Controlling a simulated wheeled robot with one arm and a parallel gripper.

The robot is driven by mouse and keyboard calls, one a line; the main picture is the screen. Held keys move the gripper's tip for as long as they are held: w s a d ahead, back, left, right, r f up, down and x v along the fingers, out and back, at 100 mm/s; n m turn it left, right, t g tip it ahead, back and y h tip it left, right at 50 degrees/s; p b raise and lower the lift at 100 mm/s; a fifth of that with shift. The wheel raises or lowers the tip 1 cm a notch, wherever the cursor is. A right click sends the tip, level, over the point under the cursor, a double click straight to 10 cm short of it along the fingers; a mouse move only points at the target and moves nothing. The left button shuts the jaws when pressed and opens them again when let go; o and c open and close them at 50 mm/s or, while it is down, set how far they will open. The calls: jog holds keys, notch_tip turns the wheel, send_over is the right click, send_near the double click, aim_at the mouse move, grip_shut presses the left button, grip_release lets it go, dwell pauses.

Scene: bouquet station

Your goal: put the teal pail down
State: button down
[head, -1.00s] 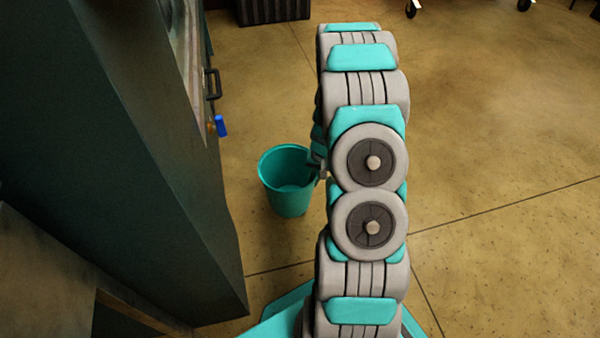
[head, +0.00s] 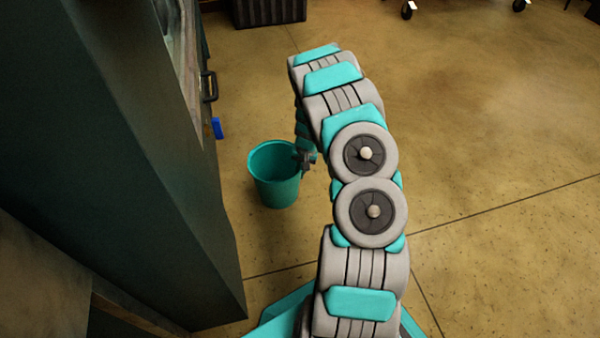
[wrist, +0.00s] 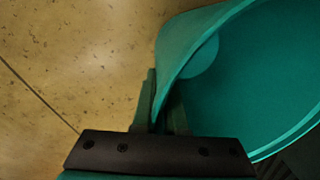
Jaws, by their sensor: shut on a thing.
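The teal pail (head: 274,185) is an open-topped bucket, upright and left of my arm in the head view. Its inside looks empty. My gripper (head: 307,160) is at the right side of its rim. In the wrist view, the pail (wrist: 255,85) fills the right side, and my gripper (wrist: 162,115) is shut on its rim wall, with one finger outside and one inside. I cannot tell from these frames whether the pail's base touches the floor.
A dark cabinet (head: 150,150) with a black handle (head: 209,86) and a blue item (head: 217,128) stands close left of the pail. A black crate (head: 268,12) is at the back. The concrete floor (head: 490,130) on the right is clear.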

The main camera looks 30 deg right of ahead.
jog(key=c, duration=1)
grip_release()
jog(key=shift+o, duration=0.2)
notch_tip(320, 180, up, 12)
jog(key=s+d+p, duration=0.1)
jog(key=shift+d, duration=0.25)
